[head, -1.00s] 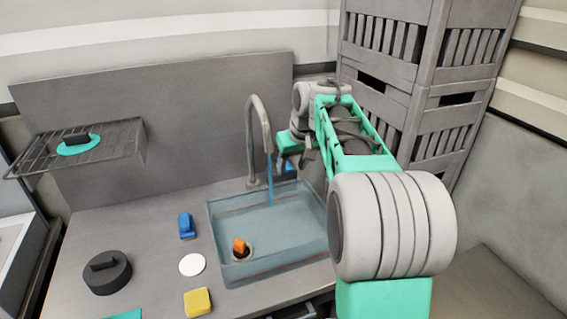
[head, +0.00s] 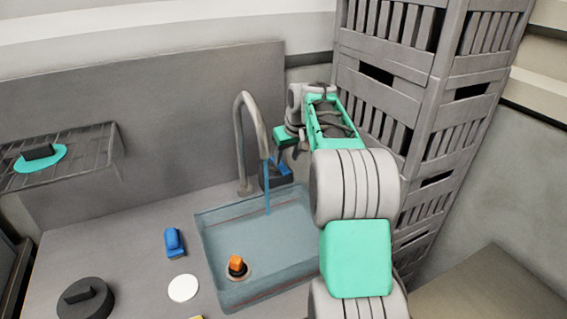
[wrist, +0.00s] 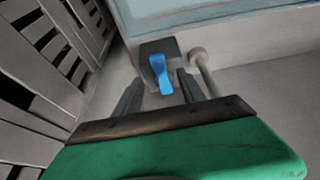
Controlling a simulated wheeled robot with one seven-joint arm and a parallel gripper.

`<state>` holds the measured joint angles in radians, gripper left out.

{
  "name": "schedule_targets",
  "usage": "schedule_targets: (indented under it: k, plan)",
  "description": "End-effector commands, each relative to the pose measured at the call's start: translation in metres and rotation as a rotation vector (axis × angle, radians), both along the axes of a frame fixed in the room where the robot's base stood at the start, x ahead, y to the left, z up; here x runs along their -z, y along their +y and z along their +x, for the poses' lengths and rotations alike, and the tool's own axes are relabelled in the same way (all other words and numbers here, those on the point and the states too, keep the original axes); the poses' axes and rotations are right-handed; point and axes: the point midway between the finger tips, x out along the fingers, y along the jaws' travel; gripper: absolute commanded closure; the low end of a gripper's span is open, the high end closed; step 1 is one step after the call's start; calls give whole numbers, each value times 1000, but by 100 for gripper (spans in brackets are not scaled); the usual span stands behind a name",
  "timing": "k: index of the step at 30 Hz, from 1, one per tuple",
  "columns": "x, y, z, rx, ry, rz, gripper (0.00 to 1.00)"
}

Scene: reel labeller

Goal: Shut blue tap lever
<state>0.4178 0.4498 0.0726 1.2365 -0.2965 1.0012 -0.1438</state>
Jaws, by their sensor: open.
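The blue tap lever (wrist: 160,72) stands on a dark block (wrist: 159,49) behind the sink in the wrist view. In the head view the lever (head: 280,168) shows only partly, beside the base of the grey tap (head: 246,140), close to my gripper. A stream of blue water (head: 267,188) runs from the spout into the basin. My gripper (wrist: 158,88) is open, with its two dark fingers on either side of the lever's near end. I cannot tell whether a finger touches it.
The sink basin (head: 212,262) holds water and an orange-topped plug (head: 236,264). Slatted crates (head: 425,110) are stacked close to my arm on the right. A blue bottle-like item (head: 174,241), a white disc (head: 183,288) and a dark round weight (head: 85,299) lie on the counter left of the sink.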

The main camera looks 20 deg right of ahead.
Motion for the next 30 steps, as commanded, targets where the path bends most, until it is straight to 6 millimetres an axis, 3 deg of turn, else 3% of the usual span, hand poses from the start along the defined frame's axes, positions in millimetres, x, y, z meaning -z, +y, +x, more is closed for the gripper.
schedule_targets:
  k: [6, 16, 30]
  plan:
    - [35, 0, 14, 1, 3, 1, 52]
    - [42, -2, 17, 3, 0, 0, 52]
    - [42, -2, 16, 4, 0, 1, 90]
